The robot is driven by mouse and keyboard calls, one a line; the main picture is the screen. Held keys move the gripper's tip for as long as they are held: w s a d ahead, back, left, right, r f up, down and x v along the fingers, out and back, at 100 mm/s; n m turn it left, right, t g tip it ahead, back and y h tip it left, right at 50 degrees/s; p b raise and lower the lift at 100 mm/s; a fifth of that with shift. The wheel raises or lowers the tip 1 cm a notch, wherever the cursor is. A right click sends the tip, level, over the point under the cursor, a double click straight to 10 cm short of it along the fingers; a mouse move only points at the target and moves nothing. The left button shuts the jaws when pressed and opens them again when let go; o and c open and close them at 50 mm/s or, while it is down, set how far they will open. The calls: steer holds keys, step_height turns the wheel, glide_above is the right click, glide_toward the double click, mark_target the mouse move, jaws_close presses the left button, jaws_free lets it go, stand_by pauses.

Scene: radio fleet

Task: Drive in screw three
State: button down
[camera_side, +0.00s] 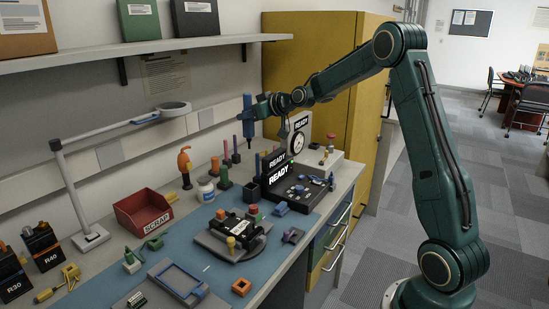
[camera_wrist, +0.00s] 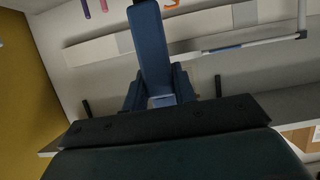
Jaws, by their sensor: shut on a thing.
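My gripper (camera_side: 256,107) is shut on an upright blue screwdriver (camera_side: 247,103), held above the back of the bench with its thin dark shaft pointing down. In the wrist view the blue handle (camera_wrist: 151,48) lies between my fingers. A dark radio-like unit (camera_side: 232,226) sits on a grey fixture (camera_side: 214,246) on the blue mat, well below and apart from the screwdriver. Yellow, red and green knob-like parts stand on it. I cannot make out which screw is screw three.
A black READY panel (camera_side: 279,173) with small parts stands at the right of the bench, near a dial gauge (camera_side: 299,143). A red SCRAP bin (camera_side: 143,212), white jar (camera_side: 206,190), orange-handled tool (camera_side: 185,165) and lamp arm (camera_side: 80,200) stand around the mat.

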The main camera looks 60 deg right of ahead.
stand_by(0.6)
steer(key=s+a+f+n+y, duration=0.2)
steer(key=s+a+f, duration=0.1)
steer(key=a, duration=0.5)
steer(key=s+a+f+n+g+y, duration=0.1)
steer(key=s+a+f+n+y, duration=0.1)
steer(key=a, duration=0.6)
step_height(320, 180, down, 2)
steer(key=shift+s+f+n+y, duration=0.1)
steer(key=shift+s+n+y, duration=0.3)
steer(key=shift+y, duration=0.3)
steer(key=shift+a+f, duration=0.1)
steer(key=shift+f, duration=2.55)
steer(key=shift+f, duration=0.75)
stand_by(0.6)
steer(key=shift+r, duration=0.1)
steer(key=shift+r, duration=2.5)
